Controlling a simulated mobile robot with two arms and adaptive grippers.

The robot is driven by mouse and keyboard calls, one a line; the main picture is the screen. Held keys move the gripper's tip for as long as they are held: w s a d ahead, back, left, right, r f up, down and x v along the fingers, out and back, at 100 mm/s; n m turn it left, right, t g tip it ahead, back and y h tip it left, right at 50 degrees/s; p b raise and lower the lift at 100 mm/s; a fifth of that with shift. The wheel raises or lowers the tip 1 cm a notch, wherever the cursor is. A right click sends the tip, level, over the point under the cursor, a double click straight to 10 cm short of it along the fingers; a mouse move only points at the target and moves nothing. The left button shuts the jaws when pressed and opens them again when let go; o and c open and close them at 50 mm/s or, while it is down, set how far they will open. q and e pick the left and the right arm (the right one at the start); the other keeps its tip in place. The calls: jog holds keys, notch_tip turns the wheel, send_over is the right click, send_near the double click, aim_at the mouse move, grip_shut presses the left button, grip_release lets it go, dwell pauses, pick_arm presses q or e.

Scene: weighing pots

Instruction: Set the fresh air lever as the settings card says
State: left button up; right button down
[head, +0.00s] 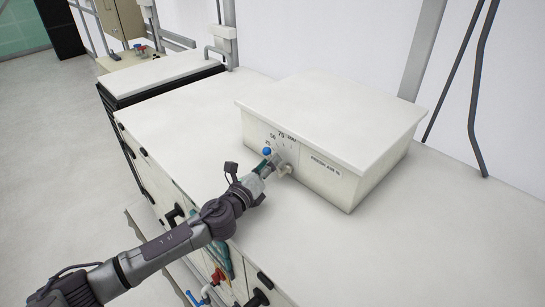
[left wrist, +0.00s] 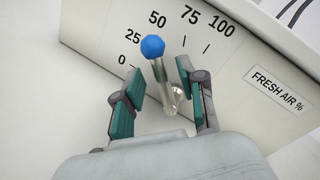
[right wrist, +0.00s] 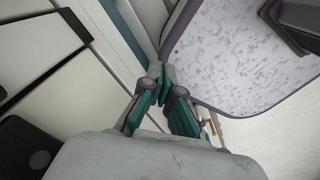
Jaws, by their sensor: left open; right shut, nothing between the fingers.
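The fresh air lever (left wrist: 163,76) is a metal stem with a blue ball knob on the front of a white box (head: 375,150) labelled FRESH AIR %. In the left wrist view its knob is near the 25 and 50 figures of a 0 to 100 scale; the exact mark cannot be told. It also shows in the head view (head: 267,151). My left gripper (left wrist: 159,74) is open, one finger on each side of the stem, with gaps visible. My right gripper (right wrist: 165,88) is shut and empty, away from the lever. I cannot see the settings card.
The box stands on a white cabinet top (head: 190,105), with bare room to its left and in front. Handles and coloured valves (head: 217,276) are on the cabinet's front below my left arm. A speckled panel (right wrist: 245,50) is close to my right gripper.

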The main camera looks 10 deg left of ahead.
pick_arm(q)
jog(key=shift+x, duration=1.15)
grip_shut()
